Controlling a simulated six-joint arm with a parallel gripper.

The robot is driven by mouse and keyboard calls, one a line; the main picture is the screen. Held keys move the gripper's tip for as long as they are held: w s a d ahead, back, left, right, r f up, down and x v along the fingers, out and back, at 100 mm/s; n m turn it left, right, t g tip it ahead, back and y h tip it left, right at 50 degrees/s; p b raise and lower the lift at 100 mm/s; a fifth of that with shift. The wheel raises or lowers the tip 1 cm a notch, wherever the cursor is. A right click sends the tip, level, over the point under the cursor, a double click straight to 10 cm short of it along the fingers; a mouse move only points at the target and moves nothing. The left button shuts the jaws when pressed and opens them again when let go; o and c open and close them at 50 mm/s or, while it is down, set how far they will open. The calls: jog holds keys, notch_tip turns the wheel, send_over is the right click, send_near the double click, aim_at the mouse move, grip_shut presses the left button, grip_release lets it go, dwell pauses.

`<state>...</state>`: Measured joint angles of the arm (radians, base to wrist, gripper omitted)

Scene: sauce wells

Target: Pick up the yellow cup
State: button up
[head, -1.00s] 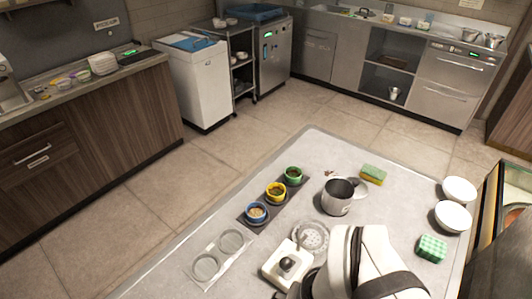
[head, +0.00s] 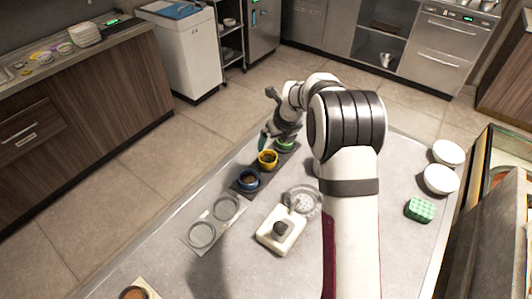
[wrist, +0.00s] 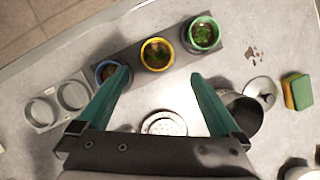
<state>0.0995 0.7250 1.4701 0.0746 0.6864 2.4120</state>
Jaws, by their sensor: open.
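The yellow cup (head: 267,168) stands upright in the middle well of a dark strip, with dark and green contents. In the wrist view the yellow cup (wrist: 158,70) lies just beyond and between my fingertips. The blue cup (head: 248,186) stands in the near well and the green cup (head: 285,149) in the far well, partly behind my gripper in the head view. My gripper (wrist: 160,76) is open and empty, its teal fingers spread wide. In the wrist view the left fingertip overlaps the blue cup (wrist: 103,76); the green cup (wrist: 204,47) is clear.
A grey tray with two empty wells (head: 186,243) lies left of the cups. A metal pot (wrist: 240,116) and a sponge (wrist: 298,91) are to the right. A white device with a dark knob (head: 281,228) and two white bowls (head: 440,179) stand on the table.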

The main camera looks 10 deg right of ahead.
send_near(266, 160)
jog(key=x, duration=0.5)
jog(key=shift+f, duration=0.15)
jog(key=c, duration=1.3)
jog(key=shift+r, duration=0.55)
notch_tip(266, 160, up, 3)
jog(key=shift+f, duration=0.1)
jog(key=s+d+r, duration=0.2)
jog(key=d, duration=0.1)
jog(key=s+d+r, duration=0.2)
jog(key=d, duration=0.1)
jog(key=s+d+r, duration=0.2)
jog(key=d+r, duration=0.1)
jog(key=d, duration=0.1)
jog(key=shift+s+r, duration=0.1)
